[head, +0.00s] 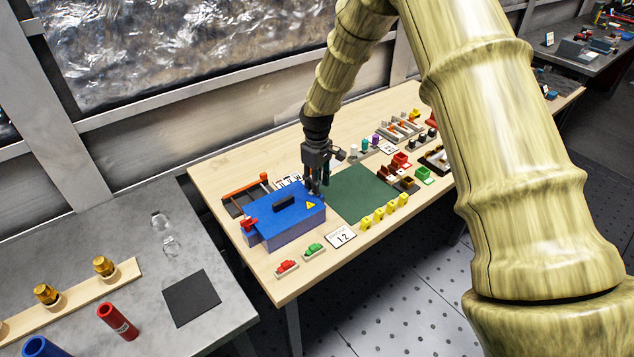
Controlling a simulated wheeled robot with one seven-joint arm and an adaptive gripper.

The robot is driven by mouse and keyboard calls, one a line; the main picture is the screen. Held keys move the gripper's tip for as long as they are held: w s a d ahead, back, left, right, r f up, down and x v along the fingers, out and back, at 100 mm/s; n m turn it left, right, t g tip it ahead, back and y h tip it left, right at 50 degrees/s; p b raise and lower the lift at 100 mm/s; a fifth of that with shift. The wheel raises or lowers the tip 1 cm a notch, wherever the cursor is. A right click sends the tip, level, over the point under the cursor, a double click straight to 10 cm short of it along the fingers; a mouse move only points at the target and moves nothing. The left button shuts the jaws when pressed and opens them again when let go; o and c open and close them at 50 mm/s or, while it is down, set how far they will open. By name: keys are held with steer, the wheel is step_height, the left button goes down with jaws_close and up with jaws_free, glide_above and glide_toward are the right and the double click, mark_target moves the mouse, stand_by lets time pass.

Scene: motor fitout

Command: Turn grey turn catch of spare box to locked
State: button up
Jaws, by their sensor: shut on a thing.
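The spare box (285,228) is blue-lidded with pale lilac sides, a black handle (287,202) and a yellow warning triangle. It stands on the wooden table, left of a green mat. A red catch (248,224) sits at its left end. My gripper (317,191) points down at the right end of the lid, its fingers shut at the lid's edge. The grey turn catch lies between or behind the fingers and is too small and covered to read; its angle cannot be told.
The green mat (360,193) is bare. Red and green parts (300,257), a "12" card (341,237) and yellow pieces (384,213) line the front. An orange-ended rack (246,192) stands behind the box. Several small parts crowd the right.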

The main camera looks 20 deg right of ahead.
steer(key=shift+w+r+m, duration=0.1)
steer(key=shift+m, duration=1)
steer(key=o, duration=1)
step_height(320, 180, up, 12)
steer(key=shift+f, duration=0.1)
